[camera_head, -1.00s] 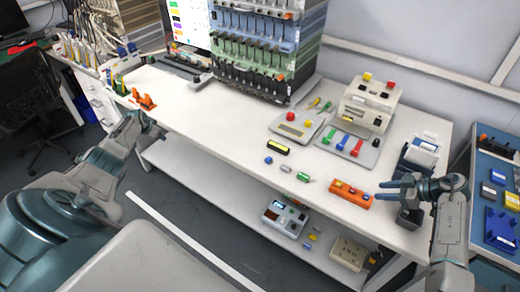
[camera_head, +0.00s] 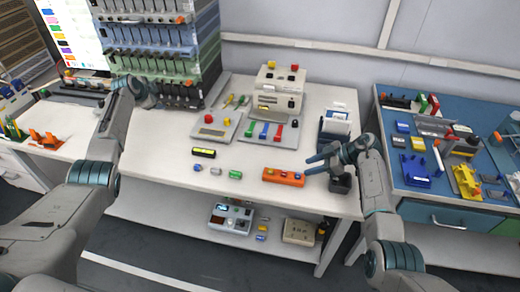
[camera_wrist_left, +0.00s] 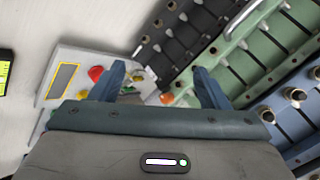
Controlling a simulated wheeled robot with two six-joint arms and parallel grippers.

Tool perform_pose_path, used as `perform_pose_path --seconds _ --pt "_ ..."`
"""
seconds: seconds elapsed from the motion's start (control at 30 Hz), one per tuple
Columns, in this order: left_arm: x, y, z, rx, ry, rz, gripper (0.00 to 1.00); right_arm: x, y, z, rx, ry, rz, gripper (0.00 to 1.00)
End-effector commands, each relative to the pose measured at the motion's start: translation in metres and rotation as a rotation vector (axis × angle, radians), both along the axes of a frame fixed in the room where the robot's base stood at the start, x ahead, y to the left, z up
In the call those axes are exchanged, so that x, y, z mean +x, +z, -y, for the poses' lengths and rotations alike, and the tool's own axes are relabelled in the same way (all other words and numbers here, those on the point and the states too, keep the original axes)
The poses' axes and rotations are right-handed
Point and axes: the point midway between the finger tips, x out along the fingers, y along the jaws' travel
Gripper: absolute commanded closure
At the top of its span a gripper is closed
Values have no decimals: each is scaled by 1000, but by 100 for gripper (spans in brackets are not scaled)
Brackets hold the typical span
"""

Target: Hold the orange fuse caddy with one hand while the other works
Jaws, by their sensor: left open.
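The orange fuse caddy (camera_head: 283,177) is a long orange block with small coloured pieces on top. It lies near the front edge of the white bench in the head view. My right gripper (camera_head: 310,161) is just right of and above the caddy's right end, with its fingers apart and nothing seen between them. My left gripper is far left of the caddy, by the battery rack. In the left wrist view my left gripper (camera_wrist_left: 158,69) is open and empty, and the caddy is not in that view.
The tall cell rack (camera_head: 170,60) stands at the back left. A tester (camera_head: 278,92) and a grey panel with coloured levers (camera_head: 270,131) stand behind the caddy. A dark block (camera_head: 341,184) sits below my right gripper. A blue bench (camera_head: 450,200) is at right.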

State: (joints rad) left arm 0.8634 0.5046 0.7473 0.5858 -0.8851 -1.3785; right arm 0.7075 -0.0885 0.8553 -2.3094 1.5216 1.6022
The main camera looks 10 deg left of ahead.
Motion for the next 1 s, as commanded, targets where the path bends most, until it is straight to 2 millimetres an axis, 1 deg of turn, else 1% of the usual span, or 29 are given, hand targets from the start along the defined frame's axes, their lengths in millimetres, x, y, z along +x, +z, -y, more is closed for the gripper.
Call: perform_pose_path --seconds 0.03,0.07,0.1,0.17,0.2,0.27,0.3,0.37,0.4,0.47,0.5,0.57,0.6,0.7,0.8,0.9,1.0 --pt "3 -12 32 3 -48 -44 31 0 0 0 0 0 0 64" --pt "4 -19 49 6 -73 -72 31 0 0 0 0 0 0 64" --pt "4 -27 71 13 -108 -110 31 0 0 0 0 0 0 64" --pt "2 -39 106 23 -159 -168 31 0 0 0 0 0 0 64" --pt "0 -47 129 31 -193 -207 31 0 0 0 0 0 0 64" --pt "-5 -56 163 44 -243 -266 31 0 0 0 0 0 0 64" --pt "-9 -62 186 53 -276 -305 31 0 0 0 0 0 0 64" --pt "-16 -70 221 68 -327 -365 31 0 0 0 0 0 0 64" --pt "-22 -75 244 79 -358 -405 31 0 0 0 0 0 0 64" --pt "-32 -79 278 95 -404 -465 31 0 0 0 0 0 0 64" --pt "-40 -81 301 107 -433 -506 31 0 0 0 0 0 0 64" --pt "-53 -82 332 126 -474 -564 31 0 0 0 0 0 0 64" --pt "-62 -83 352 135 -498 -602 31 0 0 0 0 0 0 64" --pt "-82 -80 394 160 -545 -684 31 0 0 0 0 0 0 64" --pt "-100 -75 423 177 -577 -746 31 0 0 0 0 0 0 64" --pt "-112 -71 440 188 -595 -787 31 0 0 0 0 0 0 64" --pt "-118 -70 448 194 -603 -809 31 0 0 0 0 0 0 64"
